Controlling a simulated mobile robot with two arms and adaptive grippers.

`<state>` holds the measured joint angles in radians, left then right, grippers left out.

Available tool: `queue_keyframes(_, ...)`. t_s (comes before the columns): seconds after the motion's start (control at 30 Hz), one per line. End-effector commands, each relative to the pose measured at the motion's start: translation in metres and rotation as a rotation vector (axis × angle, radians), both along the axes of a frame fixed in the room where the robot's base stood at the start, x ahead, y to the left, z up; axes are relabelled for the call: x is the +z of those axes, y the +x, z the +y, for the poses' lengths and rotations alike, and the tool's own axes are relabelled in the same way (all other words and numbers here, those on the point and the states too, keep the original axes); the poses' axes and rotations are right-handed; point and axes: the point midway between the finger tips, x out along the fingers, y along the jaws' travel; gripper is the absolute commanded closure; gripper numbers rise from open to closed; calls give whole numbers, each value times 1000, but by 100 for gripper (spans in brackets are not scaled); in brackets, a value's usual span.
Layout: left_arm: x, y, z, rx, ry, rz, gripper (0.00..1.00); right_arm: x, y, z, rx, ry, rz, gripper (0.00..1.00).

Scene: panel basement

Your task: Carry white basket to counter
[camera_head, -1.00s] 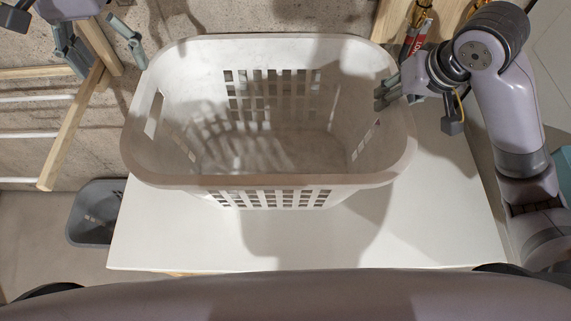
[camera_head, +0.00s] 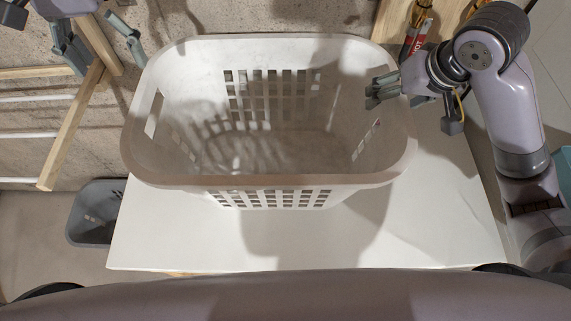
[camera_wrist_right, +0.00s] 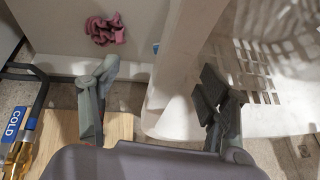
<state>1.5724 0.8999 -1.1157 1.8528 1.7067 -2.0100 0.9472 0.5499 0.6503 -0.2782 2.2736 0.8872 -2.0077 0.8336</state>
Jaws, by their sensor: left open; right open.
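The white basket (camera_head: 270,183) stands upright and empty on a white counter-like surface (camera_head: 430,225) in the head view. My right gripper (camera_head: 382,90) is at the basket's right rim, with its fingers reaching over the rim. In the right wrist view the open right gripper (camera_wrist_right: 160,95) has the basket's rim and wall (camera_wrist_right: 180,75) between its two fingers, one finger on each side. I cannot tell whether either finger touches it. My left gripper (camera_head: 95,42) is open and empty, to the left of the basket's far left corner and apart from it.
A grey basket (camera_head: 95,212) is on the floor at the left. A wooden rack (camera_head: 70,130) stands against the wall near my left gripper. Pipes with a red label (camera_head: 415,42) are at the back right. A pink cloth (camera_wrist_right: 105,30) shows in the right wrist view.

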Motion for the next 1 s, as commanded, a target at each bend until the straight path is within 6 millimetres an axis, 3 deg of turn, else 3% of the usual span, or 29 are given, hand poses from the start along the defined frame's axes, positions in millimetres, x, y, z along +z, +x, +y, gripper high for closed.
queue_keyframes(0.37,0,0,0,0,0,0,28,13,1,0,2,-2,-5,30)
queue_keyframes(0.8,0,0,0,0,0,0,28,76,1,-1,-1,-2,-5,30)
queue_keyframes(1.0,0,0,0,0,0,0,28,94,1,-1,0,-1,-2,30)
